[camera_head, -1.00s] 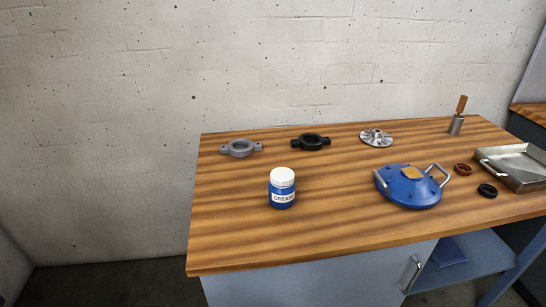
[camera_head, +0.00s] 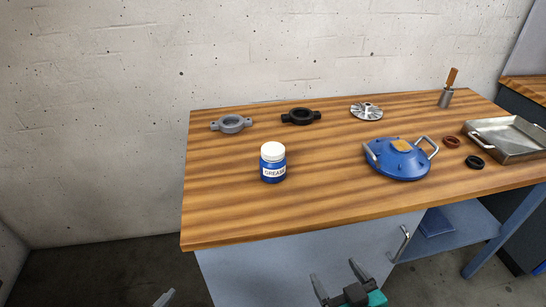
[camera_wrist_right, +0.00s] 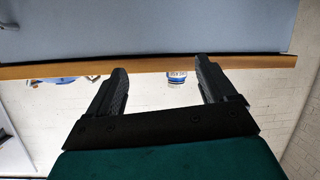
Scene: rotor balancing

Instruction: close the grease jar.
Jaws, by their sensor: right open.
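The blue grease jar (camera_head: 273,173) stands upright on the bench, left of its middle, with a "GREASE" label facing me. Its white lid (camera_head: 272,151) sits on top; I cannot tell whether it is tight. The jar also shows small and upside down in the right wrist view (camera_wrist_right: 177,75), beyond the bench edge and between the fingers. My right gripper (camera_head: 334,269) is open and empty in front of the bench, below and right of the jar; it also shows in the right wrist view (camera_wrist_right: 160,66). Only a tip of my left gripper (camera_head: 165,298) shows at the bottom edge.
A blue cover with handles (camera_head: 398,162) stands right of the jar. Behind are a grey bracket (camera_head: 231,124), a black bracket (camera_head: 301,116) and a metal rotor (camera_head: 366,111). Two rings and a metal tray (camera_head: 508,154) lie right. The bench around the jar is clear.

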